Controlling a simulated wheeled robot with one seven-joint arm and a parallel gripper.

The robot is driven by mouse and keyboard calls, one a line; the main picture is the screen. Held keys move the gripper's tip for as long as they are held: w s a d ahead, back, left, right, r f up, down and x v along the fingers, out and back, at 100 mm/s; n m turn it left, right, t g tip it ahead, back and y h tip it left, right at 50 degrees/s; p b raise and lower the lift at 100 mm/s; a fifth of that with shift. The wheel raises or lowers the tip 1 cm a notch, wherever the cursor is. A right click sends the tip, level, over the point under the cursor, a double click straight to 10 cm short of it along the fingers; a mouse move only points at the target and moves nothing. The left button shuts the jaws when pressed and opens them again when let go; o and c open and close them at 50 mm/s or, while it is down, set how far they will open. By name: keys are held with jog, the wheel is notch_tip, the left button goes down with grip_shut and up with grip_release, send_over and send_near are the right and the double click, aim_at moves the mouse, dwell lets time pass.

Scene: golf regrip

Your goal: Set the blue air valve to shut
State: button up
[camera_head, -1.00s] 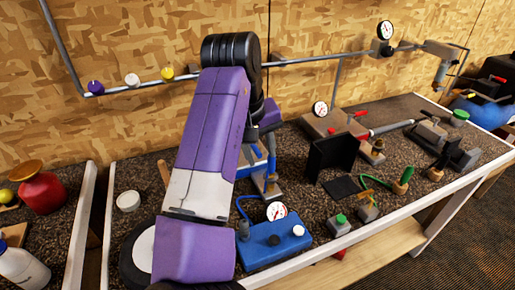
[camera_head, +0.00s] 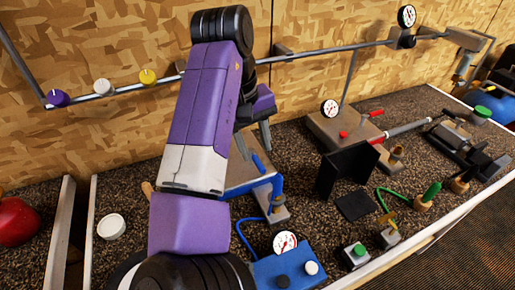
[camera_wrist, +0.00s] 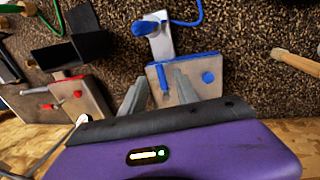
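The blue air valve shows as a blue lever (camera_wrist: 163,78) on a grey block (camera_wrist: 195,92) in the wrist view, with a round blue knob (camera_wrist: 208,77) beside it. In the head view the blue lever (camera_head: 261,165) stands on the bench, with its block partly hidden by my arm. My gripper (camera_wrist: 159,90) is open, with its two grey fingers apart and pointing at the block. In the wrist view the lever appears between the fingertips; I cannot tell whether they touch it. The fingers also show from above in the head view (camera_head: 253,137).
A similar block with a red lever (camera_head: 375,113) and gauge stands to the right. A blue box with a gauge (camera_head: 285,242) is in front. A pipe (camera_head: 310,52) runs along the wall.

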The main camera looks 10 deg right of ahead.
aim_at(261, 168)
jog(key=f, duration=0.2)
jog(key=w+d+f, duration=0.1)
jog(key=f, duration=0.4)
jog(key=shift+w+d+f+p, duration=0.15)
jog(key=shift+d+f+p, duration=0.05)
jog(key=shift+f+p, duration=0.15)
grip_shut()
jog(key=shift+r, duration=0.1)
dwell(1.1)
